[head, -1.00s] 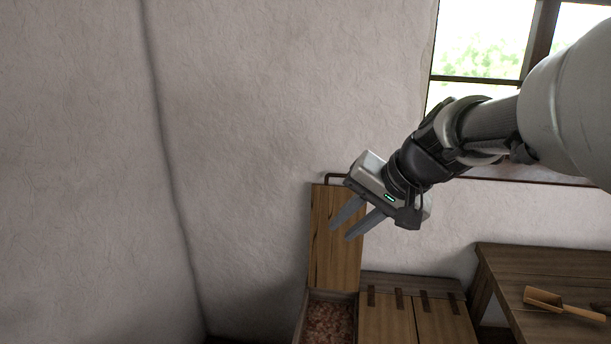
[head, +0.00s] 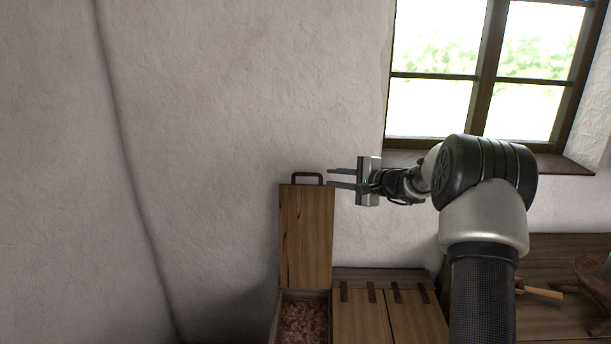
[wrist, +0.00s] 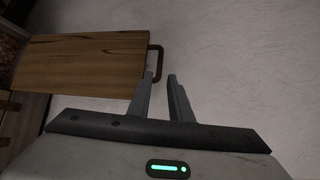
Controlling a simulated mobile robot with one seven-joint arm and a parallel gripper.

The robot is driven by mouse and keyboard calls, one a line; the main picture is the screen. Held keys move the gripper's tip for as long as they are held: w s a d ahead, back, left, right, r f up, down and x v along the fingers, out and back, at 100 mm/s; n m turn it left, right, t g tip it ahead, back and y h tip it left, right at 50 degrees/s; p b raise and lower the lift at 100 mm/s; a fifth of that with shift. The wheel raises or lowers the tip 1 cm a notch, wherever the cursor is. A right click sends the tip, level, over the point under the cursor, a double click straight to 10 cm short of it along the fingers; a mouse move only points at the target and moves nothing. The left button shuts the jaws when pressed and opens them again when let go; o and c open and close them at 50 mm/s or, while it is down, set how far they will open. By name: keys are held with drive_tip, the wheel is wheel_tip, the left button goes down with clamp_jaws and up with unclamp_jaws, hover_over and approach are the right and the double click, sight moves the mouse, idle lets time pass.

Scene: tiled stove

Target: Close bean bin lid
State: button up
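The bean bin lid (head: 306,238) is a wooden panel standing upright against the wall, with a dark handle (head: 307,176) on its top edge. The open bin (head: 304,322) below it holds reddish beans. My gripper (head: 330,178) is open and empty, pointing left, with its fingertips just right of the handle in the head view. In the wrist view the lid (wrist: 85,62) lies at the left and the handle (wrist: 155,62) shows just beyond the fingertips (wrist: 160,78). The handle is not between the fingers; whether a fingertip touches it I cannot tell.
Two shut wooden lids (head: 388,318) with dark hinges adjoin the open bin on the right. A wooden table (head: 570,270) with a scoop (head: 540,291) stands further right. A window (head: 480,75) is above. The wall left of the bin is clear.

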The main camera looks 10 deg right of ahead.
sight(307, 175)
drive_tip(key=p+x, duration=0.1)
drive_tip(key=x, duration=1.3)
drive_tip(key=shift+d, duration=0.1)
clamp_jaws()
